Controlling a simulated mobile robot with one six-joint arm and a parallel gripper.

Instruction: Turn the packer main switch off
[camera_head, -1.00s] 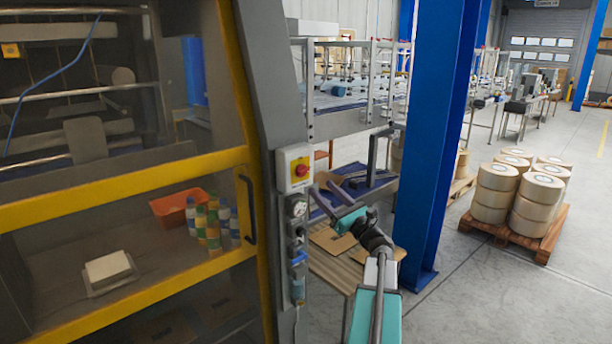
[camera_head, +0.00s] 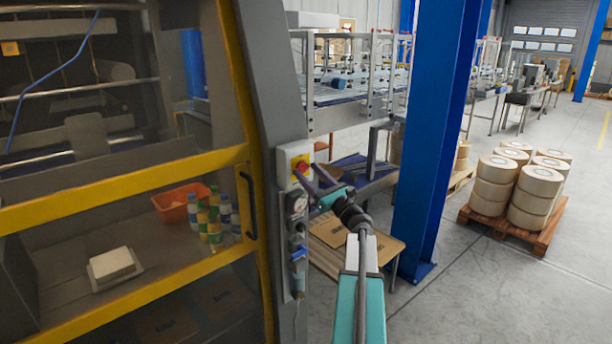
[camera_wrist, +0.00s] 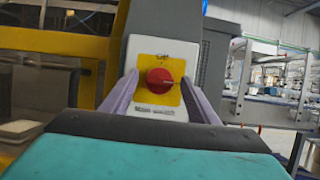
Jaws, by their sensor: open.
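The packer main switch is a red rotary knob on a yellow plate, set in a pale box on the machine's grey post. In the head view the switch (camera_head: 301,167) is partly hidden behind my gripper. In the wrist view the red knob (camera_wrist: 160,80) sits in the middle, between the two purple fingers. My gripper (camera_head: 306,178) is open, with its fingers pointing at the box; in the wrist view the fingers (camera_wrist: 160,98) stand left and right of the knob, apart from it. I cannot tell whether the fingertips touch the box.
Below the switch on the post are a round socket (camera_head: 297,203) and a blue connector (camera_head: 298,255). The yellow-framed machine door (camera_head: 120,185) is to the left. A blue column (camera_head: 432,140) stands to the right. A pallet (camera_head: 510,232) of rolls lies beyond it.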

